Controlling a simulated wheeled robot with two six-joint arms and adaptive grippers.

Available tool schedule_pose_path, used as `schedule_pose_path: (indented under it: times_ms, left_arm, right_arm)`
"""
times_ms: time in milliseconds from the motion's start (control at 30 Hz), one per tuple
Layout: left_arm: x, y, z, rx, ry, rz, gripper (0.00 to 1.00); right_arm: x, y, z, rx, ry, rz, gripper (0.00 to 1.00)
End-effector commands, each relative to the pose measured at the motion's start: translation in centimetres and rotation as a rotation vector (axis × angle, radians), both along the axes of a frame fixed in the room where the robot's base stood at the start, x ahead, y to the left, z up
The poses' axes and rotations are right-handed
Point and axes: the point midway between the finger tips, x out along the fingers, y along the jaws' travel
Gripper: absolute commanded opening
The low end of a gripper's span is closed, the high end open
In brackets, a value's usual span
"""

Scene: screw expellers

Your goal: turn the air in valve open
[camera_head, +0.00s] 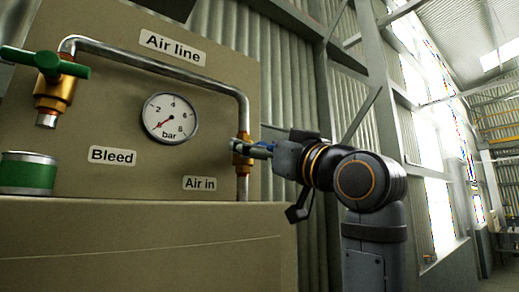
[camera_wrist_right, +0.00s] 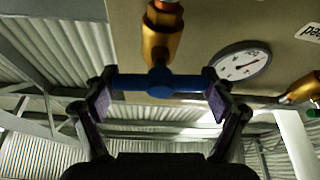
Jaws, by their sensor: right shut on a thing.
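The air in valve (camera_head: 242,150) is a brass body on the metal pipe, right of the "Air in" label (camera_head: 199,183). In the right wrist view the brass body (camera_wrist_right: 162,42) has a blue bar handle (camera_wrist_right: 160,83) lying across it. My right gripper (camera_head: 270,149) reaches the valve from the right. In the wrist view the right gripper's two fingers (camera_wrist_right: 160,90) are shut on the handle, one at each end. In the head view the fingers partly hide the handle. My left gripper is not in view.
A pressure gauge (camera_head: 169,118) has its red needle at the low end. A brass bleed valve (camera_head: 54,92) with a green handle hangs at the left above a green can (camera_head: 28,173). The panel (camera_head: 110,180) stands close behind; open space lies to the right.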

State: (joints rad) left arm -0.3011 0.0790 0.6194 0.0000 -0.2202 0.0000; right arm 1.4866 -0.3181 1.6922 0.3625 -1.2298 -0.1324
Motion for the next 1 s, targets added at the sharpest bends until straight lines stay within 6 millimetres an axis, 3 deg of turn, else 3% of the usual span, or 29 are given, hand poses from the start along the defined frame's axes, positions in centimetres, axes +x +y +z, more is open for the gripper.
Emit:
schedule_pose_path:
  times_ms: [467, 1000]
  left_arm:
    - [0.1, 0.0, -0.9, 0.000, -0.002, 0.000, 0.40]
    - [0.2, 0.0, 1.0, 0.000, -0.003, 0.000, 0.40]
  right_arm:
    - [-0.1, 0.0, 0.0, -0.340, -0.250, -0.001, 0.53]
    - [-0.2, 0.2, 0.2, -0.757, -0.551, 0.001, 0.53]
